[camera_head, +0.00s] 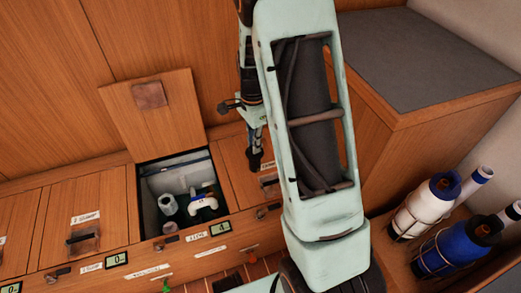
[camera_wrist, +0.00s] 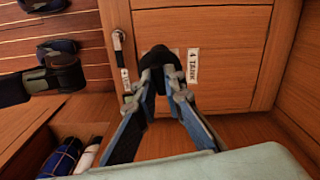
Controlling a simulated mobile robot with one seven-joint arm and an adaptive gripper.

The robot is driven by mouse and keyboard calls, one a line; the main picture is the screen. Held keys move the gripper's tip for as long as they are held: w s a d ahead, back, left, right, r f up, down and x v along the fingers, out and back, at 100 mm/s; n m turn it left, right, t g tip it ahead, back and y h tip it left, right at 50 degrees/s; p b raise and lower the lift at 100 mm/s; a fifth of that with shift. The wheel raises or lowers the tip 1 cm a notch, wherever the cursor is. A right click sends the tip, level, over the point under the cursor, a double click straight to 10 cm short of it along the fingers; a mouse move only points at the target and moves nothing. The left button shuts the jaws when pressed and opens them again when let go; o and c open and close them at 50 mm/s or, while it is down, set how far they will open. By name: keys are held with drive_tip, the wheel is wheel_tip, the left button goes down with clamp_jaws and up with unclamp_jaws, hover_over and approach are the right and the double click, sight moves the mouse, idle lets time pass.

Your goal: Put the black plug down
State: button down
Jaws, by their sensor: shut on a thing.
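The black plug (camera_wrist: 157,62) is between the fingertips of my gripper (camera_wrist: 160,78) in the wrist view, over the wooden lid with the "4 TANK" label (camera_wrist: 193,66). My gripper is shut on the plug. In the head view, my gripper (camera_head: 256,146) points down with the dark plug (camera_head: 254,162) at its tip, over the closed lid just right of the open compartment. I cannot tell whether the plug touches the lid.
The open compartment (camera_head: 150,188) holds grey and white fittings; its lid (camera_head: 150,105) leans up behind it. Another closed lid with a latch (camera_head: 83,238) is to its left. White and blue bottles (camera_head: 425,205) stand in a rack at right. A grey-topped box (camera_head: 420,60) is behind.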

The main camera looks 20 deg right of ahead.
drive_tip(key=shift+s+d+f+m, duration=0.2)
drive_tip(key=shift+s+d+m, duration=0.2)
drive_tip(key=shift+m, duration=0.6)
drive_tip(key=shift+w+d+f, duration=0.15)
drive_tip(key=w+d+f+b, duration=0.5)
drive_tip(key=w+d+f, duration=0.1)
drive_tip(key=w+f, duration=0.5)
drive_tip(key=shift+w+d+f, duration=0.3)
drive_tip(key=shift+d+f, duration=0.1)
drive_tip(key=shift+f, duration=0.45)
drive_tip(key=shift+f+b, duration=0.15)
drive_tip(key=shift+b, duration=0.15)
drive_tip(key=c, duration=2)
unclamp_jaws()
